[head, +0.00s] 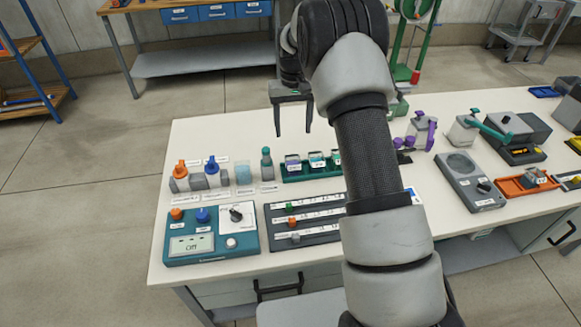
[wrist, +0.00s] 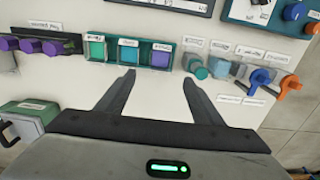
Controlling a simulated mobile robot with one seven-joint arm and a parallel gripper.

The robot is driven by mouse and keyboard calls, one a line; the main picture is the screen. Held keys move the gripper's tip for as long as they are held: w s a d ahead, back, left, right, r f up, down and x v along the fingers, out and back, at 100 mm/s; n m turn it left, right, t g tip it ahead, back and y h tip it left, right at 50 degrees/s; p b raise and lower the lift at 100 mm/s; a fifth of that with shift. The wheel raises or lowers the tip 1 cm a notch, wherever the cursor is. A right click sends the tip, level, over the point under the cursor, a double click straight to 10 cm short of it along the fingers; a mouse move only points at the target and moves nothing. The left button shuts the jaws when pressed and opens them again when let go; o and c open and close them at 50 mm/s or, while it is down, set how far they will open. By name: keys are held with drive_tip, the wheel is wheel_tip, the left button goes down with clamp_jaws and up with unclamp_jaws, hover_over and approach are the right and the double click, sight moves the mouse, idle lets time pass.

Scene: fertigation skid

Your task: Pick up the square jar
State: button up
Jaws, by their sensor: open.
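Several square-topped containers stand in a row in a green rack (head: 310,175) near the far middle of the bench. In the wrist view they show teal (wrist: 96,50), blue (wrist: 129,52) and purple (wrist: 161,57) tops. A pale blue translucent container (head: 243,173) stands left of the rack, with a teal-capped bottle (head: 267,164) between them. The labels are too small to tell which is named the square jar. My gripper (head: 293,133) is open and empty above the bench behind the rack. In the wrist view its fingertips (wrist: 158,77) point toward the purple-topped container, apart from it.
Orange (head: 180,176) and blue (head: 212,171) valve-like pieces stand left of the translucent container. A control panel (head: 210,233) and a slider board (head: 305,222) lie in front. Purple-handled parts (head: 421,132) stand right of the rack. The bench's far left is clear.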

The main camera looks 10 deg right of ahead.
sight(293, 159)
wheel_tip(293, 159, down, 14)
drive_tip(key=shift+s+r+p, duration=0.1)
drive_tip(key=shift+s+p, duration=0.05)
drive_tip(key=shift+p, duration=0.25)
drive_tip(key=c, duration=1.2)
